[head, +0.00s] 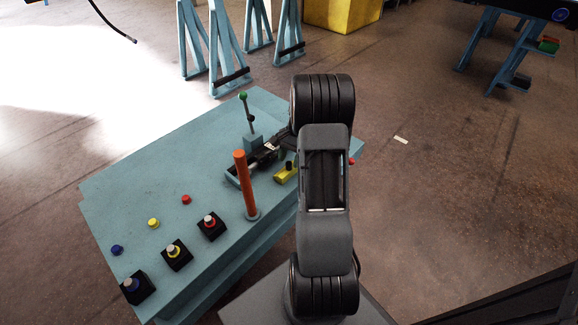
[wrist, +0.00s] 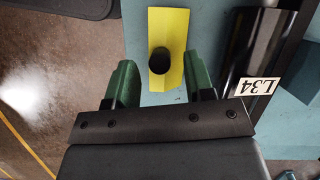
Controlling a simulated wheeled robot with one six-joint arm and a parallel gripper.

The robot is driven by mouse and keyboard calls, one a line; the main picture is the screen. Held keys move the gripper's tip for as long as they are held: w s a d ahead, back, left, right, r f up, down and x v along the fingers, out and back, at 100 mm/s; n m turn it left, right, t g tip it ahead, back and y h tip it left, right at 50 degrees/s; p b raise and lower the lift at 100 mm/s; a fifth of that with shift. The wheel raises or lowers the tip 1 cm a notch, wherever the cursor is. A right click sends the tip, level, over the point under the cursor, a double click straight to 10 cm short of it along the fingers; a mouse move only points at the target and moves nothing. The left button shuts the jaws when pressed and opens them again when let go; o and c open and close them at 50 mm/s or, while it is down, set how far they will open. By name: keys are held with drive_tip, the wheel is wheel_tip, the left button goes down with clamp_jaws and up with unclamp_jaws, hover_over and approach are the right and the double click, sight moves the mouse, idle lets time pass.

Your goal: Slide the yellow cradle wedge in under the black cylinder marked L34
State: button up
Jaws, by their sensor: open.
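The yellow cradle wedge (wrist: 176,22) lies on the blue bench in the wrist view, with a black round knob standing on it. It also shows in the head view (head: 284,176), just left of my arm. My gripper (wrist: 160,62) is open, with one green finger on each side of the wedge's near part and the knob between the fingertips. I cannot tell whether the fingers touch it. The black cylinder (wrist: 243,45), with a white L34 label, lies to the right of the wedge, apart from it. In the head view the cylinder (head: 263,157) is partly hidden by my arm.
An orange post (head: 246,185) stands on the blue bench (head: 130,190) left of the wedge. A green-knobbed lever (head: 248,118) rises behind the cylinder. The bench's left middle is clear.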

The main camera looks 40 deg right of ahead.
drive_tip(key=shift+x, duration=1)
clamp_jaws()
